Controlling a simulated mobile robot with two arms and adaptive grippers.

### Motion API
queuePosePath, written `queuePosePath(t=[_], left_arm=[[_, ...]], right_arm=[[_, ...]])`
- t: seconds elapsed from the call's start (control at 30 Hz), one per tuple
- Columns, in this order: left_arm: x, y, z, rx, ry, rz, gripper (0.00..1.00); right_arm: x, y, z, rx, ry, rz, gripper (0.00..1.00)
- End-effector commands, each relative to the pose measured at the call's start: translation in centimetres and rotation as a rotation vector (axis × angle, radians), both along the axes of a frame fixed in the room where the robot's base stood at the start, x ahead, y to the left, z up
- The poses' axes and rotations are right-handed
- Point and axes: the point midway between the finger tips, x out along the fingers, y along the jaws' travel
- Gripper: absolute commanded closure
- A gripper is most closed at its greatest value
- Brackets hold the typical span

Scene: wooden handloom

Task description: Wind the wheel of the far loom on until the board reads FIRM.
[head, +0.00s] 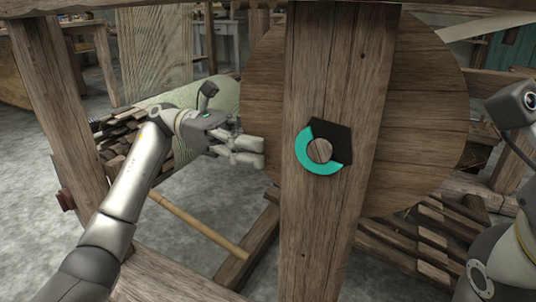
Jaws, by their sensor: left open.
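The wheel (425,105) is a large round wooden disc behind a thick upright post (335,60), which hides its middle. A ring (306,160), part teal and part black, sits on the post around a round wooden end (320,150). I see no lettering on it, and no board with a readable word shows. My left gripper (263,152) is open, its fingers pointing right at the wheel's left rim, left of the post. The fingertips overlap the rim in the picture; I cannot tell if they touch it. My right arm is at the right edge; its fingers are not visible.
A post (60,95) stands at the left, with pale warp threads (155,50) and a pale cloth roll (215,92) beyond it. A thin wooden rod (200,226) runs low below my left arm. Slatted wood (405,255) lies low at the right.

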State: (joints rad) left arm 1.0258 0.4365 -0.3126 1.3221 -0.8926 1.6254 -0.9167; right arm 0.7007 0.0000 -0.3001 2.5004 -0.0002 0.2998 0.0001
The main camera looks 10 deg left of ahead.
Motion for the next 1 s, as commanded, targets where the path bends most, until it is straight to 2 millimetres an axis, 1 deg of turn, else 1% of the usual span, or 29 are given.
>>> queuePosePath(t=[0.03, 0.13, 0.47, 0.87, 1.0], left_arm=[[-0.19, -0.56, -0.26, 0.001, -0.001, -0.002, 0.47], [-0.36, -1.23, -0.11, 0.001, -0.001, -0.001, 0.47], [-0.44, -1.52, 0.07, 0.001, 0.000, 0.000, 0.47], [-0.42, -1.49, 0.05, 0.000, 0.000, 0.000, 0.99], [-0.42, -1.49, 0.03, 0.000, 0.000, 0.001, 1.00]], right_arm=[[0.00, 0.00, -0.57, 0.000, 0.000, 0.000, 0.47], [0.00, 0.01, -0.81, 0.000, 0.000, 0.000, 0.47], [-0.03, 0.01, -0.79, -0.001, -0.001, 0.000, 0.47], [-0.03, 0.01, -0.80, -0.001, -0.001, 0.000, 0.47], [-0.01, 0.01, -0.81, -0.001, 0.000, 0.000, 0.47]])
